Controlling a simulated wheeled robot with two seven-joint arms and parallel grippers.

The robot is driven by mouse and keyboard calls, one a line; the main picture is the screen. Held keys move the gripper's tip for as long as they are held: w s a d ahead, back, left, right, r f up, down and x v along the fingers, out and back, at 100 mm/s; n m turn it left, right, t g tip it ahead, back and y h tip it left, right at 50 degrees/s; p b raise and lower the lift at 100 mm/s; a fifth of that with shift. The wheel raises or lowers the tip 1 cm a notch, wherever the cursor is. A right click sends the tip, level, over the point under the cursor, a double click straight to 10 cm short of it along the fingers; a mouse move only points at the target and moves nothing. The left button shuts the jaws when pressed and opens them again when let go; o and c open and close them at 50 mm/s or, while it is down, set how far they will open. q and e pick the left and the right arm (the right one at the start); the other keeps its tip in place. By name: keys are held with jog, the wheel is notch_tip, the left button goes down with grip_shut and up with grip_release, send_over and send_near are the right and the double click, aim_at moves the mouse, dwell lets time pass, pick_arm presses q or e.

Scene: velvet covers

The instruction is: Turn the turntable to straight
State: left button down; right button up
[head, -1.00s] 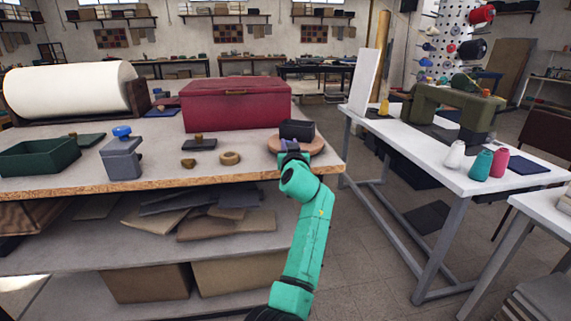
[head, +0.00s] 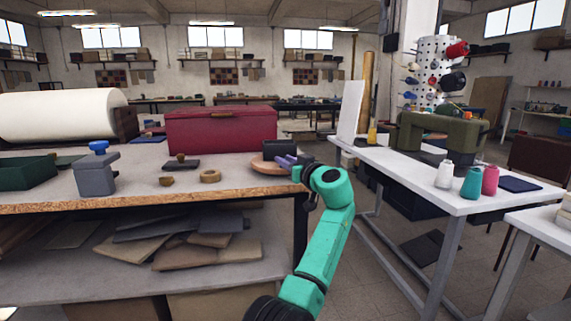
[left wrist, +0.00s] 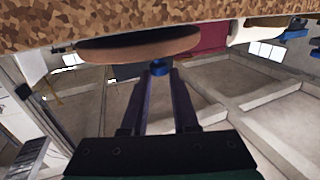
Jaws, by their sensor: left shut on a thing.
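The turntable is a low, round reddish-brown disc (head: 258,166) near the right end of the workbench. A dark, box-like block (head: 280,150) stands on it. My left gripper (head: 286,161) reaches in from the right of the turntable, with its fingers at the block's front side. In the left wrist view, which is upside down, the disc (left wrist: 135,46) lies just beyond the fingertips. There my left gripper (left wrist: 160,72) is closed on a small blue piece (left wrist: 159,68) at the disc's edge. I cannot tell what this piece belongs to. My right gripper is not in view.
A white table (head: 420,175) with a sewing machine stands to the right, across a gap.

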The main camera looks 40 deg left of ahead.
pick_arm(q)
jog(key=shift+w+d+f+n+g, duration=0.2)
jog(key=shift+f+n+g, duration=0.1)
jog(key=shift+g, duration=0.2)
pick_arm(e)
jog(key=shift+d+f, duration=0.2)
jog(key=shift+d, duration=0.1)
pick_arm(q)
jog(key=shift+w+y, duration=0.1)
jog(key=shift+y, duration=0.2)
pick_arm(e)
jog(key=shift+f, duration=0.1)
pick_arm(q)
jog(key=c, duration=0.7)
grip_release()
jog(key=shift+w+a, duration=0.1)
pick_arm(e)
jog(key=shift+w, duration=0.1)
